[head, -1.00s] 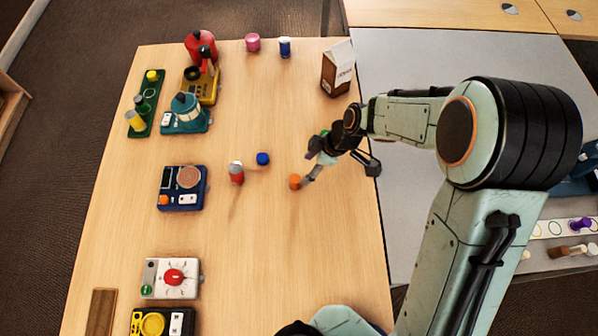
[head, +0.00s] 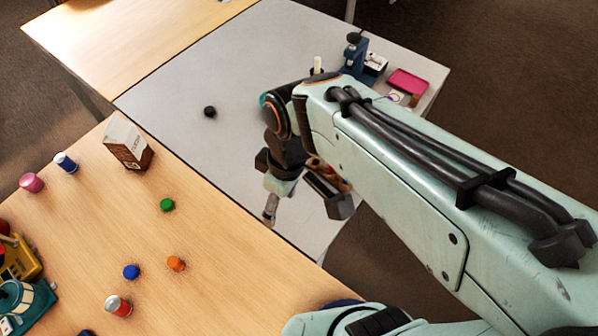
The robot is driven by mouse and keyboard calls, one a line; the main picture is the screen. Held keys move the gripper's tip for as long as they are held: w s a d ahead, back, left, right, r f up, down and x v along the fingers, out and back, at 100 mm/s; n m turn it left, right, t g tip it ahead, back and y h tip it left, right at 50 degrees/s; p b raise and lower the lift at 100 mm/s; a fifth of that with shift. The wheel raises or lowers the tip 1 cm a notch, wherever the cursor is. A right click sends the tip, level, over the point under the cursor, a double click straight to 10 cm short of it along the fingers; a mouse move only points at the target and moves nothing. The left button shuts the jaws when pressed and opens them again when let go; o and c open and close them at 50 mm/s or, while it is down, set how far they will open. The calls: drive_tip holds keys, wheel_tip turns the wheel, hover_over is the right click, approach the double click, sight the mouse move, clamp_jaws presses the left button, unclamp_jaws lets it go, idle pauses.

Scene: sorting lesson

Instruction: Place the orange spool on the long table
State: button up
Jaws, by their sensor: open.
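The orange spool (head: 176,263) is a small orange piece standing on the light wooden table (head: 215,290), right of a small blue piece. My gripper (head: 305,212) is open, with its jaws spread and no spool between them. It is above the grey table (head: 215,75), near its border with the wooden table, to the right of the orange spool and well apart from it. My gripper and arm hide part of the grey table. The frames do not make clear which table is the long one.
A green piece (head: 167,204), a blue piece (head: 131,272) and a red-and-silver can (head: 117,305) stand near the spool. A carton (head: 128,143) stands at the wooden table's edge. A black piece (head: 209,112) lies on the grey table, with a pink tray (head: 407,81) beyond.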

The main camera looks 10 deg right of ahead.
drive_tip(key=s+d+r+m, duration=0.1)
drive_tip(key=s+d+m, duration=0.7)
drive_tip(key=m, duration=0.1)
drive_tip(key=shift+s+r+m+h, duration=0.15)
drive_tip(key=shift+r+m+h, duration=0.15)
drive_tip(key=shift+r+h, duration=0.1)
idle(0.5)
